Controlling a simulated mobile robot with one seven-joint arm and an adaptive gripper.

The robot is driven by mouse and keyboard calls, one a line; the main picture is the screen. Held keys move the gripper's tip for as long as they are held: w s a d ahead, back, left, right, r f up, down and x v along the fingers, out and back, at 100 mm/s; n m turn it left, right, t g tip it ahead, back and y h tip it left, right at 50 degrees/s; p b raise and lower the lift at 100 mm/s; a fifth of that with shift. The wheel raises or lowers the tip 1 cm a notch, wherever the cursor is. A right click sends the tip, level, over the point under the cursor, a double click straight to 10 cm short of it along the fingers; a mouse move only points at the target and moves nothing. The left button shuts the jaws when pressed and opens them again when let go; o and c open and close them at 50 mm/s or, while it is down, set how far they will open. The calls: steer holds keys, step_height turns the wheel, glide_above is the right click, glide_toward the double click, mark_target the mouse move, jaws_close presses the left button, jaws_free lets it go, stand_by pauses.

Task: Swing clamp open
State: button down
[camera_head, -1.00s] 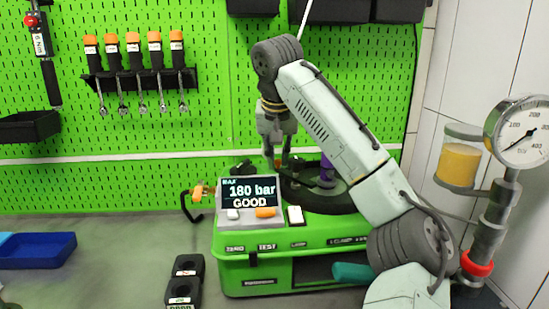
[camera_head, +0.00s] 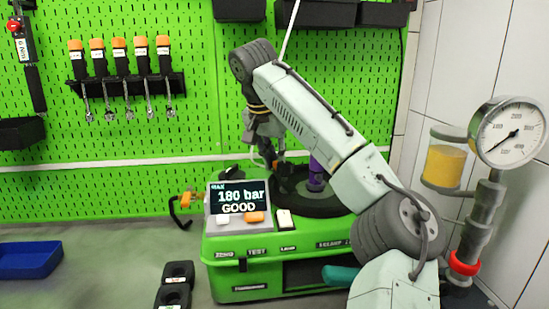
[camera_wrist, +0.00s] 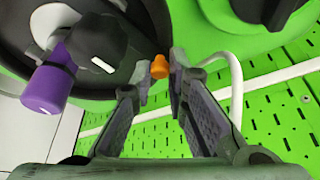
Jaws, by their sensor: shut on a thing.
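My gripper (camera_wrist: 159,80) is shut on the orange tip (camera_wrist: 159,66) of the clamp, which sits between its fingertips in the wrist view. In the head view my gripper (camera_head: 269,160) points down at the back of the green testbench (camera_head: 270,248), left of the purple cylinder (camera_head: 317,173). The purple cylinder also shows at the left of the wrist view (camera_wrist: 45,90), beside a black part with a white mark (camera_wrist: 95,43). The rest of the clamp is hard to make out against the dark round plate (camera_head: 335,199).
The bench display (camera_head: 238,198) reads 180 bar GOOD. A pressure gauge (camera_head: 508,132) and a jar of amber fluid (camera_head: 444,166) stand at the right. Wrenches (camera_head: 120,90) hang on the green pegboard. A blue tray (camera_head: 30,260) lies at the left.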

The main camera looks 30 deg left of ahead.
steer(key=c, duration=1.8)
jaws_free()
steer(key=shift+c, duration=0.2)
steer(key=v, duration=0.7)
steer(key=shift+r, duration=0.25)
steer(key=shift+s+f, duration=0.1)
steer(key=shift+s, duration=0.1)
